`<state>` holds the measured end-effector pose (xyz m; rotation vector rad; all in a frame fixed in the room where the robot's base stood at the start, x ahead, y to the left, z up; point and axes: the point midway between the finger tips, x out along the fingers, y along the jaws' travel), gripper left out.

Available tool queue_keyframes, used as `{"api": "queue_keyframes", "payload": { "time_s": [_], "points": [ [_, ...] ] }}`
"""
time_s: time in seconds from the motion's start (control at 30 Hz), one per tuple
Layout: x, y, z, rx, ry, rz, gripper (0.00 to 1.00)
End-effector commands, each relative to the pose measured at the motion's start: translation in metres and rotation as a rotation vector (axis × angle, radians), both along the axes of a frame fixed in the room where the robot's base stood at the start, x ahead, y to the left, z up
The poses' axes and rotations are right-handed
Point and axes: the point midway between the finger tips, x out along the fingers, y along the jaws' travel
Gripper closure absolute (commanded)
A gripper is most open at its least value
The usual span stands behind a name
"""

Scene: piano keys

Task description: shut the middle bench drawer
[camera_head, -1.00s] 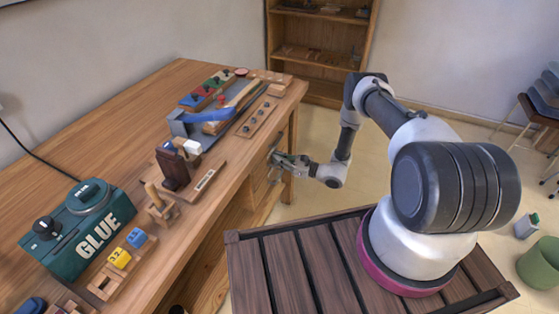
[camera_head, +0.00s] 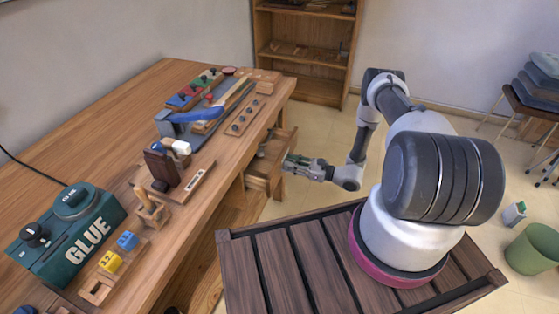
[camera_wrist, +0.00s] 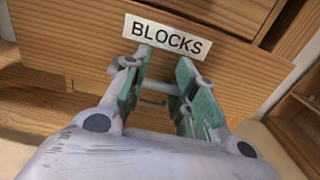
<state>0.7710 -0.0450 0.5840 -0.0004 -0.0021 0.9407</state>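A wooden bench drawer (camera_head: 259,181) stands pulled out at the near side of the bench in the head view, with its inside partly showing. My gripper (camera_head: 288,162) is at its front. In the wrist view a wooden drawer front (camera_wrist: 85,62) carries a white label reading BLOCKS (camera_wrist: 168,37). My gripper (camera_wrist: 165,62) has its green-padded fingers apart in front of this face, below the label. A thin grey handle bar (camera_wrist: 158,86) shows between the fingers. Its ends are hidden, and I cannot tell whether the fingers press on it.
The bench top (camera_head: 150,95) holds a green GLUE box (camera_head: 75,235), a blue-handled tool (camera_head: 190,117), and several wooden blocks and trays. A slatted platform (camera_head: 290,265) is beneath my arm. A bookcase (camera_head: 305,55) stands behind. A green bin (camera_head: 533,250) is at right; open floor lies between.

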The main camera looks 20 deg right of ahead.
Motion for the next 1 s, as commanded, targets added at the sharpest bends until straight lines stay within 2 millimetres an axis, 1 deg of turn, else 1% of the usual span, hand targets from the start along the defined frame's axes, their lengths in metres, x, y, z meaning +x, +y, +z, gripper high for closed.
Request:
{"api": "queue_keyframes", "payload": {
  "time_s": [0.03,0.2,0.4,0.53,1.0],
  "points": [
    [-0.005,-0.005,-0.002,-0.002,0.005,0.0,0.51],
    [-0.012,-0.014,-0.002,-0.003,0.003,0.002,0.39],
    [-0.013,-0.014,-0.002,-0.003,0.003,0.003,0.27],
    [-0.013,-0.015,-0.002,-0.003,0.003,0.003,0.22],
    [-0.032,-0.043,-0.002,-0.003,0.003,-0.001,0.16]
  ]
}}
